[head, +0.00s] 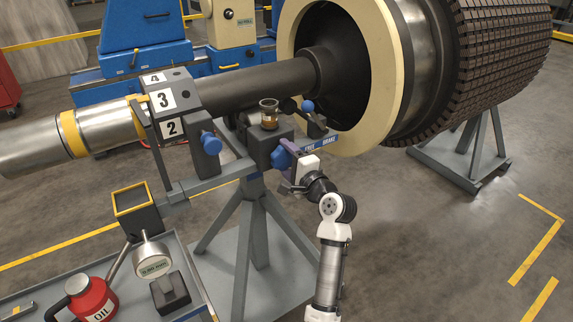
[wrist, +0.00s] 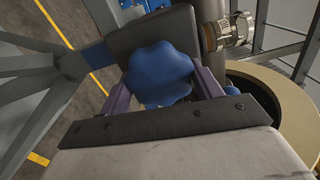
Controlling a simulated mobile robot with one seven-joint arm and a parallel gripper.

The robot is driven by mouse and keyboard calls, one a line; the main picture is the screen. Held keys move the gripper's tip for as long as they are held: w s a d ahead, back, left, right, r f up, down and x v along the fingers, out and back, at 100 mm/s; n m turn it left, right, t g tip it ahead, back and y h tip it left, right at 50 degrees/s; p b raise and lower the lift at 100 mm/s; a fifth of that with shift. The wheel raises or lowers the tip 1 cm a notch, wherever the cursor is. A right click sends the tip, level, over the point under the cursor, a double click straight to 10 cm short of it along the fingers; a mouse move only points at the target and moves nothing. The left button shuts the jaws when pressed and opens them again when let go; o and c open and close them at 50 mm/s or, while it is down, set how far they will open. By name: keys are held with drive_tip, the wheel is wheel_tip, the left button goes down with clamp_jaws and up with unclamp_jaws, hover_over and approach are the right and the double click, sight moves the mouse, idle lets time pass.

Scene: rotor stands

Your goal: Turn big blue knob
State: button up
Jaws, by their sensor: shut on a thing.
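The big blue knob (head: 281,157) is on the front of the dark grey block on the stand, mostly beside my gripper (head: 290,166) in the head view. In the wrist view the lobed blue knob (wrist: 158,68) sits between the two purple fingers of my gripper (wrist: 163,82), one finger on each side. My gripper is shut on it. The white-and-black wrist lies to the lower right of the knob. The knob's back and shaft are hidden.
A glass oil cup (head: 268,112) stands above the gripped knob. A blue FREE BRAKE plate (head: 322,143) and a blue-tipped lever (head: 308,106) are close on the right. The stand's legs (head: 240,235) spread below.

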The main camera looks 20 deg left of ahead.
drive_tip(key=n+b, duration=0.2)
drive_tip(key=n, duration=0.1)
drive_tip(key=shift+f+n, duration=0.2)
drive_tip(key=shift+n, duration=0.1)
drive_tip(key=shift+r+n+b, duration=0.15)
drive_tip(key=shift+n+b, duration=1.3)
drive_tip(key=shift+n, duration=0.45)
drive_tip(key=o, duration=1)
drive_tip(key=shift+r, duration=0.1)
drive_tip(key=b+v, duration=0.2)
drive_tip(key=v, duration=1.2)
drive_tip(key=shift+a, duration=0.1)
